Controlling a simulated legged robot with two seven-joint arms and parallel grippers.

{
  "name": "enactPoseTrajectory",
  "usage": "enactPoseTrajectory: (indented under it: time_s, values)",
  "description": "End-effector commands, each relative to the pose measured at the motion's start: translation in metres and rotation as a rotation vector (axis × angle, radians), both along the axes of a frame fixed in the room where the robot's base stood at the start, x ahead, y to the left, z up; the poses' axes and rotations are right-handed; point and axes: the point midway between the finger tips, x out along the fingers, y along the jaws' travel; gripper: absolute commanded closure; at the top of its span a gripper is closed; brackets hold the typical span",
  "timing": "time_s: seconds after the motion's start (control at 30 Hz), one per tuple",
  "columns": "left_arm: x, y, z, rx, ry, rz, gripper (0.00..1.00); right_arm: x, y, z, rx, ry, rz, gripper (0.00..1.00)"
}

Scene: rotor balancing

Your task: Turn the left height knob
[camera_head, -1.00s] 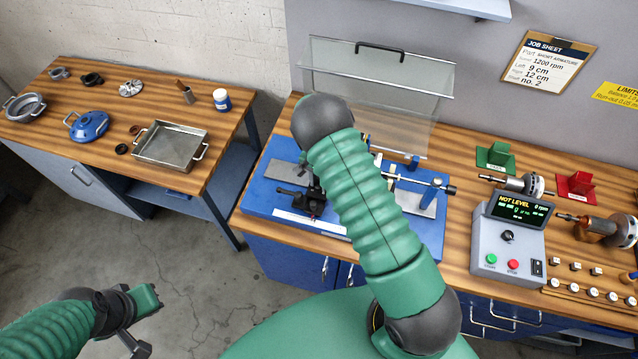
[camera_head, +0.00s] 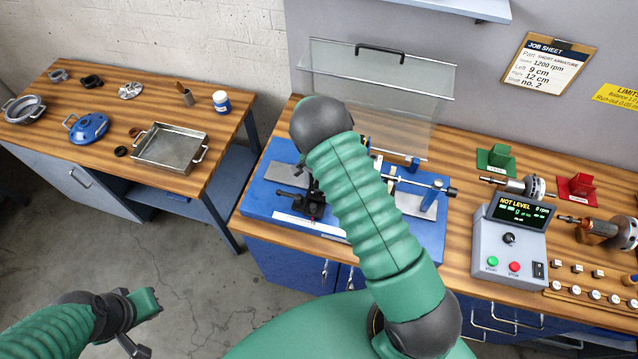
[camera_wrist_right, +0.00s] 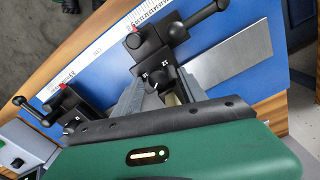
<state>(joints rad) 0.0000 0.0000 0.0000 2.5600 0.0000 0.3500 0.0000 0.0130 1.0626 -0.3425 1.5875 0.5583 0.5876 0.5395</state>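The blue balancing machine (camera_head: 262,208) stands on the bench, partly hidden by my right arm in the head view. Its left black support (camera_head: 312,205) shows beside the arm; in the right wrist view this support (camera_wrist_right: 165,42) is the nearer one. The left height knob (camera_wrist_right: 159,78), dark with a pale pointer mark, sits between the grey fingers of my right gripper (camera_wrist_right: 158,88). The fingers appear closed against its sides. The head view hides these fingers and the knob. My left gripper (camera_head: 140,318) hangs low at the left, away from the benches; its finger opening is unclear.
The other support (camera_wrist_right: 70,105) stands farther along the scale. A clear guard (camera_head: 385,95) is raised behind the machine. A control box (camera_head: 508,245) reading NOT LEVEL stands right, near rotors and small weights. A side bench (camera_head: 105,170) holds a metal tray (camera_head: 170,147).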

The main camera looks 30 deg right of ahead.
Motion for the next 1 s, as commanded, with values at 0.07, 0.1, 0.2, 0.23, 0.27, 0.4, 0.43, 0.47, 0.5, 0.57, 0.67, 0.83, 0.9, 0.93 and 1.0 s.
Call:
enactPoseTrajectory:
  time_s: [0.07,0.1,0.2,0.23,0.27,0.4,0.43,0.47,0.5,0.57,0.67,0.83,0.9,0.93,1.0]
  values:
    - [0.000,0.000,0.000,0.000,0.000,0.000,1.00,0.000,0.000,0.000,0.000,0.001,0.000,0.51]
    - [0.000,0.000,0.000,0.000,0.000,0.000,1.00,-0.001,0.000,0.000,0.000,0.001,0.000,0.51]
    - [0.000,0.000,0.000,0.000,0.000,0.000,1.00,-0.001,0.000,0.000,0.001,0.001,0.000,0.51]
    - [0.000,0.000,-0.001,0.000,0.000,0.000,1.00,-0.001,0.000,0.000,0.000,0.001,0.000,0.51]
    - [0.000,0.000,-0.001,0.000,0.000,0.000,1.00,0.000,0.000,0.001,0.000,0.000,0.000,0.51]
    - [0.000,0.000,-0.009,0.000,0.000,0.000,1.00,0.001,0.000,0.018,-0.001,-0.004,0.002,0.51]
    - [0.000,0.000,-0.011,0.000,0.000,0.000,1.00,0.001,0.000,0.025,-0.001,-0.004,0.002,0.51]
    - [0.000,0.000,-0.014,0.000,0.000,0.000,1.00,0.001,0.000,0.032,0.000,-0.004,0.001,0.51]
    - [0.000,0.000,-0.018,0.000,0.000,0.000,1.00,0.002,0.000,0.043,0.000,-0.005,0.002,0.51]
    - [0.000,0.000,-0.023,0.000,0.000,0.000,1.00,0.002,0.000,0.061,0.000,-0.005,0.001,0.51]
    - [0.000,0.000,-0.031,0.000,0.000,0.000,1.00,0.002,0.000,0.091,-0.001,-0.007,0.002,0.51]
    - [0.000,0.000,-0.040,0.000,0.000,0.000,1.00,0.002,0.000,0.136,-0.001,-0.004,0.001,0.51]
    - [0.000,0.000,-0.042,0.000,0.000,0.000,1.00,0.002,0.000,0.150,0.001,-0.002,0.002,0.51]
    - [0.000,0.000,-0.043,0.000,0.000,0.000,1.00,0.002,0.000,0.154,0.000,0.000,0.002,0.51]
    - [0.000,0.000,-0.043,0.000,0.000,0.000,1.00,0.002,0.000,0.162,0.000,0.000,0.000,0.51]
